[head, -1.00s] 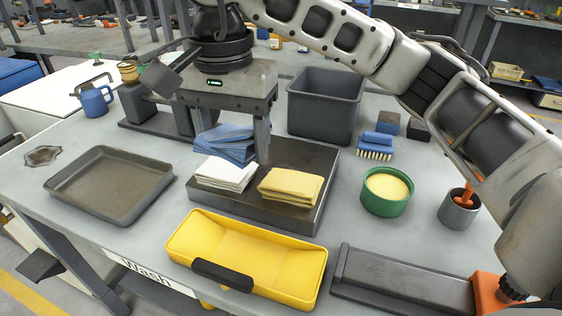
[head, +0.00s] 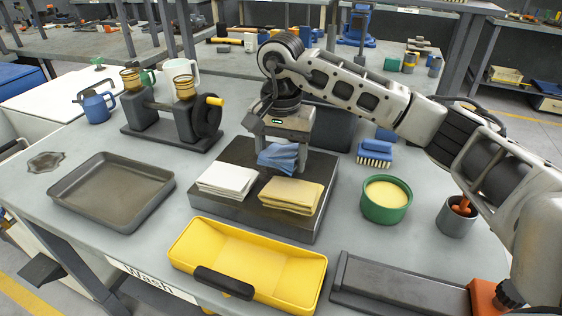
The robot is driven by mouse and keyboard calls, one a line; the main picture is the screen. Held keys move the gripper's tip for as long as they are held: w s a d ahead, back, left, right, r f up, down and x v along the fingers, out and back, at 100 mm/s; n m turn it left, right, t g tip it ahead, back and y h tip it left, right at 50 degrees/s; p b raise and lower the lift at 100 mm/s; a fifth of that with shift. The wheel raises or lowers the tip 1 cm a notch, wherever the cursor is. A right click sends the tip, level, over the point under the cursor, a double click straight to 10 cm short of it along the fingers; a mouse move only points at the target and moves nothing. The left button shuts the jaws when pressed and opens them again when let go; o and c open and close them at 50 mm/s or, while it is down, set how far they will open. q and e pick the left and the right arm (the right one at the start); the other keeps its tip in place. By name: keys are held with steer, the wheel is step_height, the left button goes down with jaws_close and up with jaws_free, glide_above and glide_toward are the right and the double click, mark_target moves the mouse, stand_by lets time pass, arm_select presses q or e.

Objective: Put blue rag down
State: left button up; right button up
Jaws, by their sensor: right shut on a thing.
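My right gripper (head: 281,153) points down over the back of the dark flat block (head: 228,212). It is shut on the blue rag (head: 280,158), a folded cloth that shows between its fingers. The rag is just behind the folded yellow rag (head: 291,194); I cannot tell whether it touches the block. A folded white rag (head: 227,181) lies on the block to the left of the yellow one. My left gripper is not in view.
A yellow tray (head: 245,262) stands in front of the block and a grey metal pan (head: 110,190) to its left. A green tub (head: 386,200) and a blue brush (head: 375,152) are at right. A grey bin (head: 333,132) stands behind the gripper.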

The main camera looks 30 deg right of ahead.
step_height(320, 180, down, 2)
steer(key=shift+f, duration=0.1)
steer(key=shift+f, duration=0.2)
steer(key=o, duration=0.9)
steer(key=shift+r, duration=0.1)
steer(key=shift+a, duration=0.1)
